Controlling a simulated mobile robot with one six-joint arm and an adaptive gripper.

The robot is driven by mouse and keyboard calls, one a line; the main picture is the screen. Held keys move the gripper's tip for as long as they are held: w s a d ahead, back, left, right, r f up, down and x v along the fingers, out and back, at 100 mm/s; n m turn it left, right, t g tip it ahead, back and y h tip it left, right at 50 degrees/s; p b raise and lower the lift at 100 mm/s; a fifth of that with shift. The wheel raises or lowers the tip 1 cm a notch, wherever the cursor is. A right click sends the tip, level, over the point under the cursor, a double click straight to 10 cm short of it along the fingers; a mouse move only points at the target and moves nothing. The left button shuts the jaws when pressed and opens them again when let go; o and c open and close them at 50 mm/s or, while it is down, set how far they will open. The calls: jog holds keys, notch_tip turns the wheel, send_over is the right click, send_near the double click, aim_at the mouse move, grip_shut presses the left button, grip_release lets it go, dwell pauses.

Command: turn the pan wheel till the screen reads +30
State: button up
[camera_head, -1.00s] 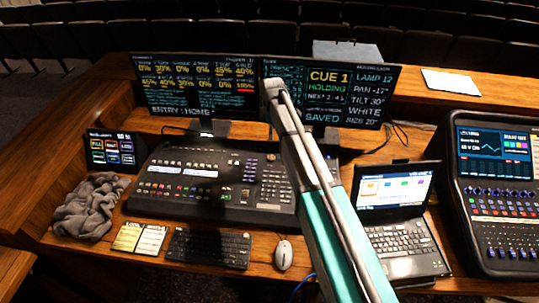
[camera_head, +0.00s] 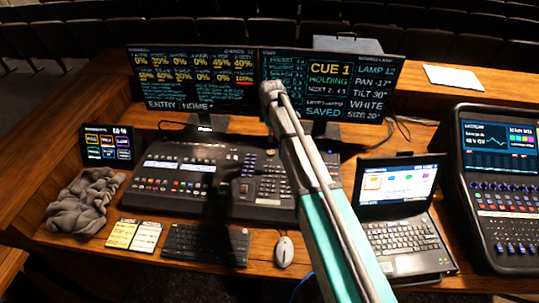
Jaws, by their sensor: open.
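The right monitor (camera_head: 331,90) shows CUE 1 HOLDING and a column of readings, with PAN -17° and TILT 30°. The lighting console (camera_head: 167,168) lies on the desk below the monitors, with rows of keys and dark controls. I cannot make out which control is the pan wheel. My arm crosses from the bottom right up to a rounded joint in front of the right monitor, covering the console's right part. I cannot make out my gripper in this view.
A keyboard (camera_head: 207,244), a mouse (camera_head: 284,251), cue cards (camera_head: 133,236) and a grey cloth (camera_head: 84,202) lie in front and left. A small touchscreen (camera_head: 108,146) stands behind the cloth. A laptop (camera_head: 402,212) and an audio mixer (camera_head: 500,190) stand at the right.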

aim_at(271, 152)
jog(key=shift+f+b, duration=4.4)
jog(key=shift+f, duration=0.3)
jog(key=c, duration=1.1)
